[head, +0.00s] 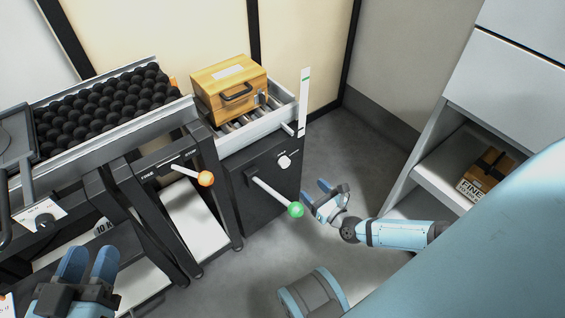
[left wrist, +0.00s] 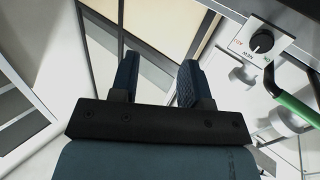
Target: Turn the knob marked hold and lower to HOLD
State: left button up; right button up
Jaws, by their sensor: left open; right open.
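A white knob (head: 284,161) sits on the front of the dark cabinet (head: 258,183), below the roller tray; the small marks beside it are too small to read. My right gripper (head: 322,194) is open and empty, to the right of and below this knob and apart from it. It is close beside the green ball (head: 296,210) at the end of a lever. My left gripper (head: 90,262) is open and empty at the lower left, far from the white knob. Its fingers also show in the left wrist view (left wrist: 158,82), with nothing between them.
A wooden box (head: 228,91) with a handle rests on the roller tray (head: 287,103). An orange-tipped lever (head: 205,179) sticks out to its left. A rack of black balls (head: 104,104) stands further left. A black knob (left wrist: 262,42) on a white plate shows in the left wrist view. Shelves stand right.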

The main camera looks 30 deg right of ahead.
aim_at(286, 164)
jog(key=w+b, duration=0.1)
jog(key=w, duration=0.3)
jog(key=w+b, duration=0.1)
jog(key=w, duration=0.3)
jog(key=w+a+b, duration=0.1)
jog(key=w, duration=0.3)
jog(key=shift+b, duration=0.3)
jog(key=shift+w, duration=0.4)
pick_arm(q)
jog(key=m, duration=0.1)
jog(key=w+a+m+t, duration=0.1)
jog(key=shift+w+r+m+h, duration=0.15)
jog(key=shift+r+m+h, duration=0.15)
jog(key=shift+h, duration=0.1)
pick_arm(e)
jog(key=c, duration=0.9)
